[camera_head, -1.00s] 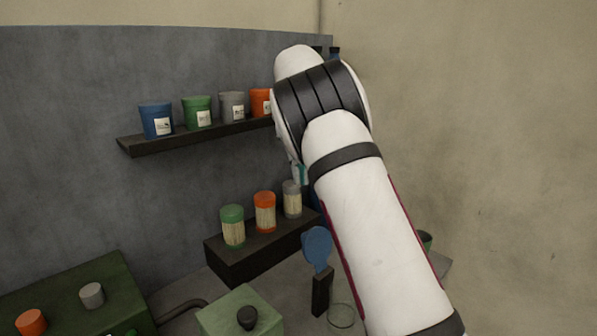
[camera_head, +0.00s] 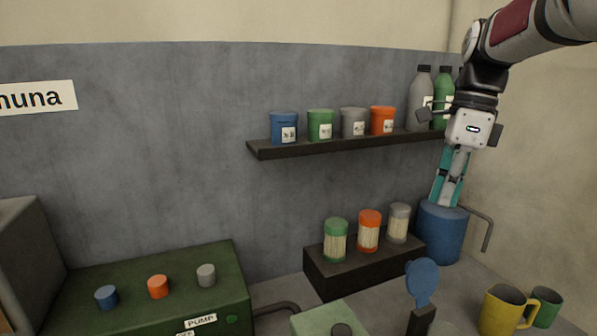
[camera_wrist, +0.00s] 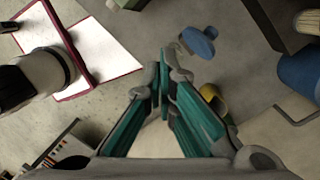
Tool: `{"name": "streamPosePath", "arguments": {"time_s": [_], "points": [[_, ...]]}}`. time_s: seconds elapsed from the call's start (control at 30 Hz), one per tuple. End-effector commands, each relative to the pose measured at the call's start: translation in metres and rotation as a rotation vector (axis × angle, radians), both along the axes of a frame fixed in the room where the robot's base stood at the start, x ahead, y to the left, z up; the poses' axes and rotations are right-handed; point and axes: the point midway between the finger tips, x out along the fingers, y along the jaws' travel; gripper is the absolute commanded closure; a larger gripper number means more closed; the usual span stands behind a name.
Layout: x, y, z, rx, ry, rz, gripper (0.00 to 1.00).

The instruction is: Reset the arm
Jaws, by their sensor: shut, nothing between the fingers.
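My gripper (camera_head: 447,201) has teal fingers and is at the right of the head view, pointing down. Its fingers are together and hold nothing. In the head view it appears in front of or just above a blue cylinder (camera_head: 441,235); I cannot tell the gap between them. The gripper also shows in the wrist view (camera_wrist: 164,62), with its fingertips over grey floor or counter. My white and dark red arm (camera_head: 535,28) comes in from the upper right.
A wall shelf (camera_head: 350,144) holds several coloured pots and bottles. A dark block (camera_head: 345,277) carries three jars. A blue paddle-like thing (camera_head: 422,280) stands before it. Yellow (camera_head: 500,310) and green mugs (camera_head: 545,305) are at lower right. A green panel (camera_head: 150,265) with three knobs is at lower left.

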Motion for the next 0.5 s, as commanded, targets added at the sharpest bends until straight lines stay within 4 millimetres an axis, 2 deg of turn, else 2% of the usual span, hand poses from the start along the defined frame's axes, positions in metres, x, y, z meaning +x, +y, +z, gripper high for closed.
{"name": "streamPosePath", "arguments": {"time_s": [0.03,0.27,0.5], "points": [[-0.014,0.003,0.003,0.007,-0.035,0.081,1.0],[-0.07,0.019,0.003,-0.011,-0.195,0.504,1.0],[-0.129,0.036,-0.012,-0.093,-0.338,0.963,1.0]]}}
